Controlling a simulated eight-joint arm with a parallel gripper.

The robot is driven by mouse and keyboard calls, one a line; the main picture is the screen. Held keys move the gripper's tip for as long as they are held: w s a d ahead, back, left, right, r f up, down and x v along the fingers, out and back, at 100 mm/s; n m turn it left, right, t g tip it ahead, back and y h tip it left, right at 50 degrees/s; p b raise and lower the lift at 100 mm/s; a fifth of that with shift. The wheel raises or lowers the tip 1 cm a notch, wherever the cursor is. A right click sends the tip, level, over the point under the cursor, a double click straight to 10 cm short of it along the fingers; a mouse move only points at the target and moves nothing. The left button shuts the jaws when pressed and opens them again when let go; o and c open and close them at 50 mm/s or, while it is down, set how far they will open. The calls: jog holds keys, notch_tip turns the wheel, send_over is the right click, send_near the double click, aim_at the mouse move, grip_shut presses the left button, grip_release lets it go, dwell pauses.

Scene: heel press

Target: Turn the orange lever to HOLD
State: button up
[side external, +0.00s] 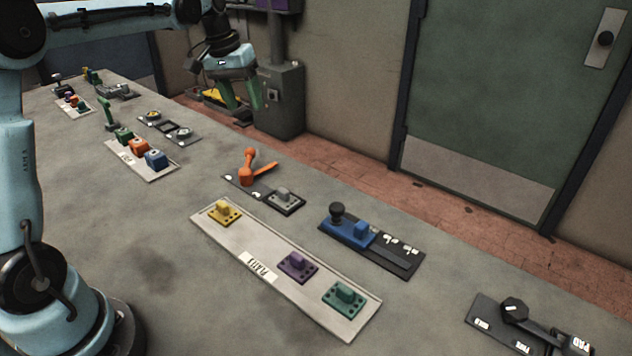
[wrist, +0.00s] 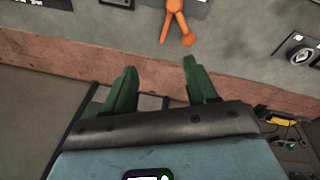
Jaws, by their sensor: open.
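The orange lever (side external: 247,168) stands on a small black plate at the far edge of the bench, with a knob on top and an arm pointing right. It also shows at the top of the wrist view (wrist: 174,20). White labels (side external: 256,195) beside it are too small to read, so I cannot tell which one is HOLD. My gripper (side external: 244,104) has green fingers spread apart with nothing between them. It hangs above and beyond the lever, past the bench edge. In the wrist view the fingers (wrist: 159,66) point toward the lever, clear of it.
Right of the lever sits a grey block (side external: 284,199). A blue slider with a black knob (side external: 350,229) and a pale plate with coloured blocks (side external: 221,217) are nearer. A black lever (side external: 520,312) is at lower right. A grey cabinet (side external: 281,100) stands beyond the bench.

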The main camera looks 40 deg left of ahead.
jog(key=w+a+f+n+g+h, duration=0.1)
jog(key=w+a+f, duration=0.1)
jog(key=a+f, duration=0.35)
jog(key=f, duration=0.3)
jog(key=w+f, duration=0.1)
jog(key=f, duration=0.6)
jog(key=shift+w+d+f, duration=0.1)
jog(key=shift+w+f, duration=0.15)
jog(key=shift+f, duration=0.1)
grip_shut()
